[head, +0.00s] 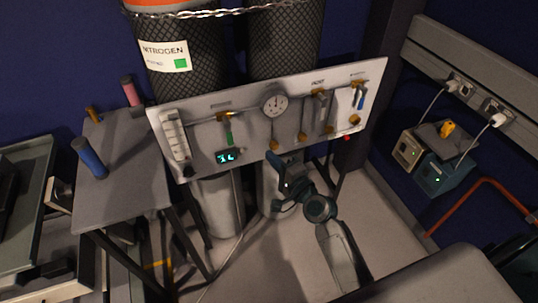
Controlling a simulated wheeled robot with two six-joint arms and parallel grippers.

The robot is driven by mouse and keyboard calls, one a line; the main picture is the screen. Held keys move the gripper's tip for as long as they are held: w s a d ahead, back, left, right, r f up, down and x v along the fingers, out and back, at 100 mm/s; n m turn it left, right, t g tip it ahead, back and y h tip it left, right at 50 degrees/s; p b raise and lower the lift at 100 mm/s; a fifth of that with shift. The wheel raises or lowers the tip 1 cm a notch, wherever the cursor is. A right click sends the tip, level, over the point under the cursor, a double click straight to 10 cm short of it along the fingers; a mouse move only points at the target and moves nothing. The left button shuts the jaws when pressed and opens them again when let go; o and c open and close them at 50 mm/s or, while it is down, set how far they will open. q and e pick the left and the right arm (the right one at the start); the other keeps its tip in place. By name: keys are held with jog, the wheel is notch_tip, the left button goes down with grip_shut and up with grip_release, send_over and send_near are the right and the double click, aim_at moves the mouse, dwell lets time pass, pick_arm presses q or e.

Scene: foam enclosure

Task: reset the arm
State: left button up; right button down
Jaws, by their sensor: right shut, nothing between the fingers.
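My right arm comes up from the lower middle of the head view. Its dark gripper (277,160) points up and away, in front of the lower edge of the white valve panel (250,140). The gripper is shut with nothing held. I cannot tell whether it touches the panel. My left gripper is not in view.
The panel carries a round gauge (274,104), a lit display (229,157) and several valves. Gas cylinders (180,65) stand behind it. A grey stand (118,160) with a blue-handled item (90,157) is left. Power boxes (443,172) sit right. Floor shows between.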

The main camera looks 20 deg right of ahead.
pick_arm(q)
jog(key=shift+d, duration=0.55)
